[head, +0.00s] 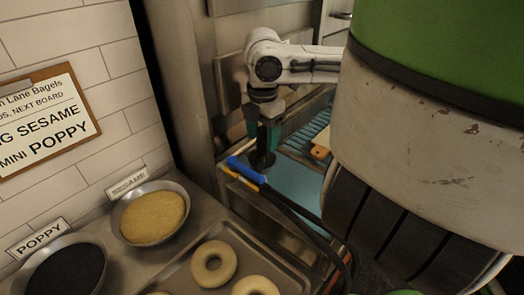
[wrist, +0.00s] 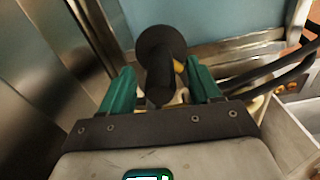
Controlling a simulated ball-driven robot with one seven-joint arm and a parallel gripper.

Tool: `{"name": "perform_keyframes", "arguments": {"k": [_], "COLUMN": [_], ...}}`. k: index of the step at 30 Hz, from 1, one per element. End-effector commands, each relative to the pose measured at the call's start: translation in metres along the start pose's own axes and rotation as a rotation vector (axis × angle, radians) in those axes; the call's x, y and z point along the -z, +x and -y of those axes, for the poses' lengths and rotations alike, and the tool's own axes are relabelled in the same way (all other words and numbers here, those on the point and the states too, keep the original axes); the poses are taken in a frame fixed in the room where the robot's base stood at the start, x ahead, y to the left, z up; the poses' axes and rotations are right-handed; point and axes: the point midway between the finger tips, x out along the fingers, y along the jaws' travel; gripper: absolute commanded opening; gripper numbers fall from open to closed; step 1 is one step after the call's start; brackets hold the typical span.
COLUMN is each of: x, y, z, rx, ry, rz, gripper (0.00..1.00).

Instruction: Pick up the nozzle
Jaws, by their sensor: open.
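A black nozzle with a round flared disc at one end (head: 264,158) stands below my gripper (head: 262,137) in the head view, by the blue surface. In the wrist view the nozzle (wrist: 160,65) lies between the two teal fingers of my gripper (wrist: 160,82), its disc beyond the fingertips. The fingers are open, with a visible gap on each side of the nozzle. A blue handle-like piece (head: 246,170) with a black hose (head: 300,210) lies just in front of it in the head view. Whether they join is hidden.
A sesame bowl (head: 152,215), a poppy bowl (head: 68,268) and a tray with bagels (head: 214,262) stand on the counter at lower left. A steel wall panel rises close to the left of my gripper. The hose (wrist: 270,84) runs off to the right.

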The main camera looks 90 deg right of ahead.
Motion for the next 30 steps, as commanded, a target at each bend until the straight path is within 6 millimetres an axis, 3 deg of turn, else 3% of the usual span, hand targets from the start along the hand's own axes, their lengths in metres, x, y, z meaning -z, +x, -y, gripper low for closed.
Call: {"name": "perform_keyframes", "arguments": {"k": [10, 30], "x": [-0.0001, -0.0001], "y": [0.0083, 0.008], "z": [0.0001, 0.0001], "rx": [0.0, 0.0], "ry": [0.0, 0.001], "rz": [0.001, 0.001], "gripper": [0.62, 0.0]}}
